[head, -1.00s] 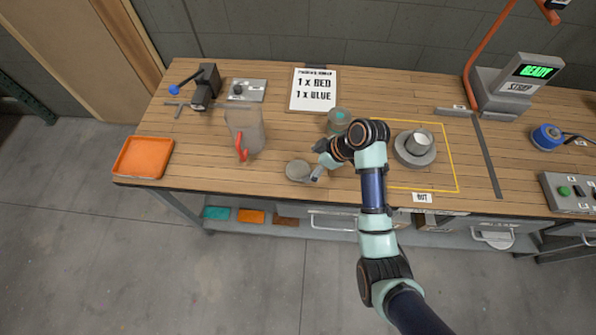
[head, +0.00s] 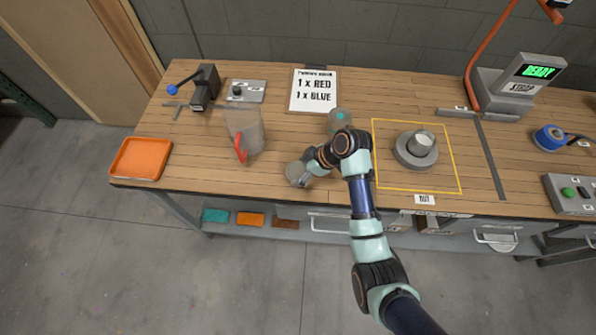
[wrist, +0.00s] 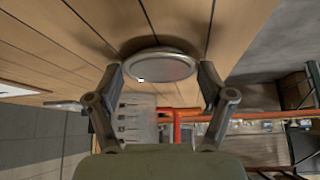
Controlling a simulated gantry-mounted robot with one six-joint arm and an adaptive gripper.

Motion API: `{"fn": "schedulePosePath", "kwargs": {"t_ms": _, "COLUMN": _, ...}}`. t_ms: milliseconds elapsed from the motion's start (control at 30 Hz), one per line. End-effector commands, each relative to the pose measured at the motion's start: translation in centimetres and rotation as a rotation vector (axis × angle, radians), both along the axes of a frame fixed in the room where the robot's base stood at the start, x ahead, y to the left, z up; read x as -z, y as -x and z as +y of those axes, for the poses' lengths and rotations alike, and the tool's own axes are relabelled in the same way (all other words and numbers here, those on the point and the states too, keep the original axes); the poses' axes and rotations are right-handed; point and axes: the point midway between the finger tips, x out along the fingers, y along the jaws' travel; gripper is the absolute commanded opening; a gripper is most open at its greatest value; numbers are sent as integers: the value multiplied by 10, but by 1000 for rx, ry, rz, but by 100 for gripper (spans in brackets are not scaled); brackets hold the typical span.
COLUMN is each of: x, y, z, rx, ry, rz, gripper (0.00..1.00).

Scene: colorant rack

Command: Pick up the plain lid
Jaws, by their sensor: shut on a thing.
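The plain lid (head: 294,173) is a round grey disc near the front edge of the wooden bench, left of my arm. In the wrist view, the lid (wrist: 160,66) lies between the two fingers, with its flat face showing and a dark shadow on the planks beside it. My gripper (head: 304,166) reaches the lid from the right and is shut on its rim; the fingers also show in the wrist view (wrist: 160,74). I cannot tell whether the lid touches the bench or is slightly above it. The gripper partly covers it in the head view.
A round container with a teal mark (head: 339,121) is behind my arm. A metal cup (head: 421,143) sits on a grey round base inside a yellow outline. An orange tray (head: 140,158) lies far left.

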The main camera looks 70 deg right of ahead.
Motion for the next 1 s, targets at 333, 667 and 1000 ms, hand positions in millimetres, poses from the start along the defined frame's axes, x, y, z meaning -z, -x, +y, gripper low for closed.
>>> {"fn": "schedulePosePath", "kwargs": {"t_ms": 333, "x": -23, "y": 0, "z": -1, "rx": -1, "ry": 3, "rz": -1, "gripper": 67}}
{"fn": "schedulePosePath", "kwargs": {"t_ms": 667, "x": -131, "y": -1, "z": -1, "rx": -1, "ry": 5, "rz": -3, "gripper": 67}}
{"fn": "schedulePosePath", "kwargs": {"t_ms": 1000, "x": -199, "y": 0, "z": 0, "rx": 0, "ry": 0, "rz": -1, "gripper": 67}}
